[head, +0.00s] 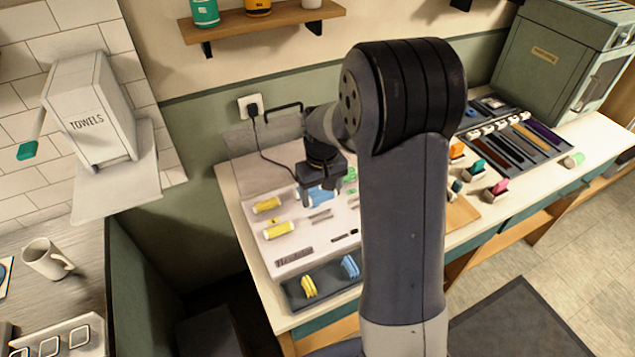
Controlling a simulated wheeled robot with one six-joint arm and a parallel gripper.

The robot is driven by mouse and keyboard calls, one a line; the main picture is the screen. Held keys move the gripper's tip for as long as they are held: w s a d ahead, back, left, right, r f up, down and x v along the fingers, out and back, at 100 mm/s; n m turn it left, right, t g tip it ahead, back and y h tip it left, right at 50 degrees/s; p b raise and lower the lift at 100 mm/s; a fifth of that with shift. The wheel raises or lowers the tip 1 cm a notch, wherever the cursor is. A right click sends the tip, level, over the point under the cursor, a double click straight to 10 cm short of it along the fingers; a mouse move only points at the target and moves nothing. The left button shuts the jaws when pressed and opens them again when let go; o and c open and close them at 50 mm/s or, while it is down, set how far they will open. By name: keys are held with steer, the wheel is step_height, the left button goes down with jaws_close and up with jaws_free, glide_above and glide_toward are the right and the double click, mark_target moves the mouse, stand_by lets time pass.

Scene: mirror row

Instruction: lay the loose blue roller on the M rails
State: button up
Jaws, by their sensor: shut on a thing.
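My gripper (321,194) hangs over the back of a white board (295,250) on the table, pointing down. It is shut on a blue roller (317,197), which shows between and beside the fingers. Part of the roller is hidden by the gripper, and I cannot tell whether it touches the board. Two yellow rollers (278,231) lie on the board's left side. Grey rail-like strips (320,215) lie to their right. No M marking is readable from here, and my arm hides the board's right part.
A dark tray (329,286) at the board's front holds yellow and ribbed blue pieces. Right of my arm stand several coloured-handled stamp-like objects (497,188), a dark slotted rack (515,140) and a green cabinet (550,55). A black cord (270,156) runs down behind the board.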

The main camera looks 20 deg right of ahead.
steer(key=shift+w+d+f, duration=0.1)
steer(key=shift+f, duration=0.2)
steer(key=shift+f+b, duration=2.4)
steer(key=shift+f, duration=0.55)
steer(key=shift+f, duration=0.2)
steer(key=o, duration=1)
steer(key=shift+o, duration=0.9)
steer(key=shift+r, duration=0.15)
steer(key=shift+r+p, duration=2.35)
steer(key=shift+r, duration=1.1)
